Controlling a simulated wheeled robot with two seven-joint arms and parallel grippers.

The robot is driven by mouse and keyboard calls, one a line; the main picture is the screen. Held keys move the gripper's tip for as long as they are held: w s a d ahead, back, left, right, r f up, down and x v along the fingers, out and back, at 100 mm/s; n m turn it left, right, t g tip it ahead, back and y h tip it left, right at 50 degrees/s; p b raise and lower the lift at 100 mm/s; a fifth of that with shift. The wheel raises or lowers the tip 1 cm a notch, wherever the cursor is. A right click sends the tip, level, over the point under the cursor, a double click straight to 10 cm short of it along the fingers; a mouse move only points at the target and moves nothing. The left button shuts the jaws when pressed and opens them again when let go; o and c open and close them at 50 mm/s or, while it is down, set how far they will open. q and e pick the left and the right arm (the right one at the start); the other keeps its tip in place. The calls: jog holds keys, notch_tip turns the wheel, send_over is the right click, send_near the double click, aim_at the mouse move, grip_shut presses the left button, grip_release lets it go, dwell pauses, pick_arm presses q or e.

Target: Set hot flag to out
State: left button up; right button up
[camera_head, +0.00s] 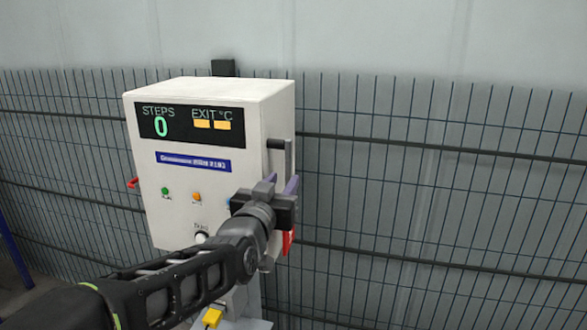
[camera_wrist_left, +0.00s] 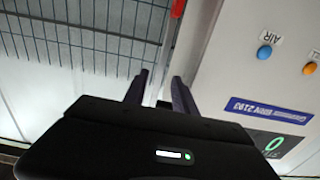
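A white control box (camera_head: 270,95) stands in front of me with a dark display. A red part (camera_head: 288,241) sits low at the box's right side, partly hidden behind my left gripper; a red piece also shows at the top of the left wrist view (camera_wrist_left: 178,8). Another small red part (camera_head: 132,183) sticks out at the box's left side. I cannot tell from the pictures which is the hot flag. My left gripper (camera_head: 281,184) is in front of the box's right edge. Its two fingers are apart, with nothing visible held between them. My right gripper is not in view.
A grey lever or handle (camera_head: 279,155) is on the box's right side, just above my left fingertips. The front has green (camera_head: 165,190) and orange (camera_head: 196,197) lights and a knob (camera_head: 201,237). A wire mesh fence (camera_head: 420,190) stands behind; space right of the box is clear.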

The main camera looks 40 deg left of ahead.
pick_arm(q)
jog(key=shift+w, duration=0.1)
jog(key=p+x, duration=0.1)
jog(key=x, duration=0.6)
jog(key=shift+w+a+p, duration=0.15)
jog(key=shift+w+p, duration=0.15)
jog(key=shift+p, duration=0.1)
jog(key=shift+c, duration=0.4)
grip_shut()
dwell(0.7)
